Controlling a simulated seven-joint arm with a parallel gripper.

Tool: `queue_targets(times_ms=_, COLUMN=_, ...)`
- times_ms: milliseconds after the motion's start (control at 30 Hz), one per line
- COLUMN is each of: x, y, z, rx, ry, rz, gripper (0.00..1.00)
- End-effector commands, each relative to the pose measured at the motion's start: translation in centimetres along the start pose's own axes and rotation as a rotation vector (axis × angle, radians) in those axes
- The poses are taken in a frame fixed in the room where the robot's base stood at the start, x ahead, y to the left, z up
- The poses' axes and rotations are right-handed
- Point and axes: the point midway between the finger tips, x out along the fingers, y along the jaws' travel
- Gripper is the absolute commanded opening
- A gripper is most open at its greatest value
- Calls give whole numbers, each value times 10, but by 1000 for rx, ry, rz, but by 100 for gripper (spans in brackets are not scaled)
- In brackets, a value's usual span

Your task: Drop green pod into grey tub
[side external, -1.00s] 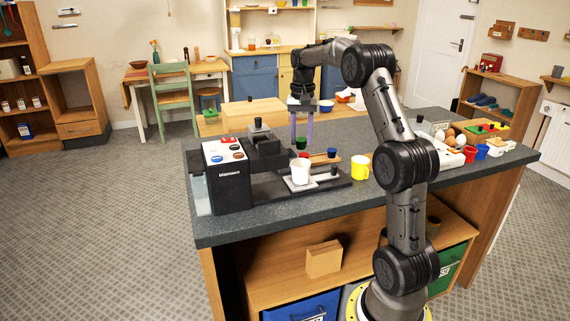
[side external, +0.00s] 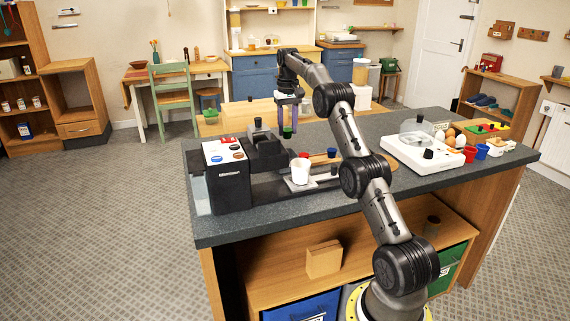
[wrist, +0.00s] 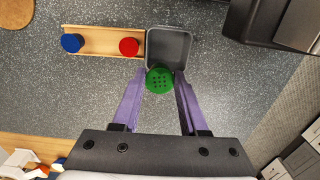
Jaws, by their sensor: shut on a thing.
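My gripper (side external: 288,130) has purple fingers and is shut on the green pod (side external: 287,133), holding it above the counter beyond the black coffee machine. In the wrist view the green pod (wrist: 158,79) sits between the fingertips (wrist: 158,82). The grey tub (wrist: 187,50) is a square open box, just ahead of the pod in that view. The pod overlaps its near edge in the picture and hides part of it. The tub looks empty where I see inside. I cannot make the tub out in the side view.
A wooden rack (wrist: 95,41) with a blue pod (wrist: 72,43) and a red pod (wrist: 129,46) lies left of the tub. The coffee machine (side external: 227,176) with a white cup (side external: 300,171) stands near. A white scale-like appliance (side external: 422,155) is to the right.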

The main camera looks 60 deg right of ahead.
Motion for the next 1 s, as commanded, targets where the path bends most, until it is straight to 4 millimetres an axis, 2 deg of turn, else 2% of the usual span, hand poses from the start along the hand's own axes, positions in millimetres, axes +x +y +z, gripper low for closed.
queue_targets(times_ms=500, x=51, y=0, z=1, rx=0, ry=-2, rz=0, gripper=0)
queue_targets(times_ms=933, x=58, y=0, z=0, rx=1, ry=-1, rz=0, gripper=0)
queue_targets(times_ms=967, x=58, y=0, z=0, rx=1, ry=-1, rz=0, gripper=46)
queue_targets(times_ms=1000, x=58, y=0, z=0, rx=1, ry=-1, rz=0, gripper=54)
